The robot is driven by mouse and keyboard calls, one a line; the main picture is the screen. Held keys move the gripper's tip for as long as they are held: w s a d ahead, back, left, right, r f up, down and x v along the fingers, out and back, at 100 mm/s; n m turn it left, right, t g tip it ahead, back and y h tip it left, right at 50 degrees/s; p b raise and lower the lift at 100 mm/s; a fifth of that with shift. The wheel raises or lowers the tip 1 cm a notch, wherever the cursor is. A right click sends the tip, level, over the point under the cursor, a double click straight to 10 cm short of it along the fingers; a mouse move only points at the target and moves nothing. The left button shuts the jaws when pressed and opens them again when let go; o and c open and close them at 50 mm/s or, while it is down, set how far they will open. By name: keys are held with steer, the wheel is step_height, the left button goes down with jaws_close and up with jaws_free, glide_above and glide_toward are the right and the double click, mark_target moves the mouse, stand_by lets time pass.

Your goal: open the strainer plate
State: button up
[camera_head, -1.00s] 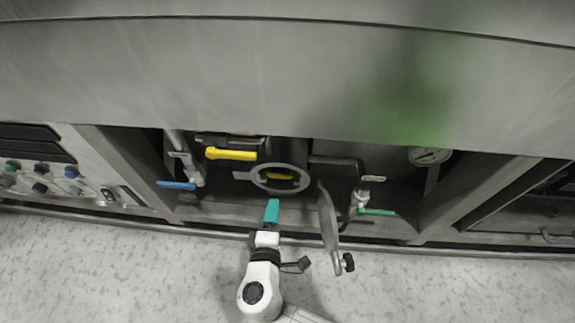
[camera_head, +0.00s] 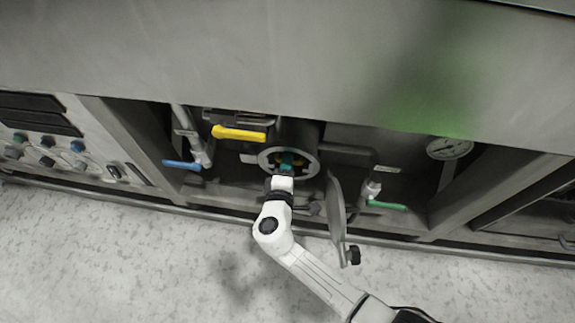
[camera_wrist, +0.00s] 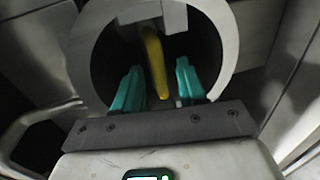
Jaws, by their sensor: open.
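A round port with a grey metal ring (camera_head: 264,163) stands in the recess of the machine. It also fills the wrist view (camera_wrist: 82,58). Inside it is an upright yellow handle (camera_wrist: 154,58); a bit of yellow also shows in the head view (camera_head: 299,161). The strainer plate itself cannot be made out in the dark opening behind the handle. My gripper (camera_head: 287,161) reaches into the ring. In the wrist view, its two teal fingers (camera_wrist: 158,82) are apart, one on each side of the yellow handle, with gaps visible.
A round door (camera_head: 337,205) with a black knob (camera_head: 354,255) hangs swung open, right of the port. A yellow lever (camera_head: 239,134) is above left, a blue lever (camera_head: 182,165) left, a green lever (camera_head: 387,205) right. The floor in front is clear.

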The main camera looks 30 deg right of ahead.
steer(key=shift+c, duration=0.5)
jaws_close()
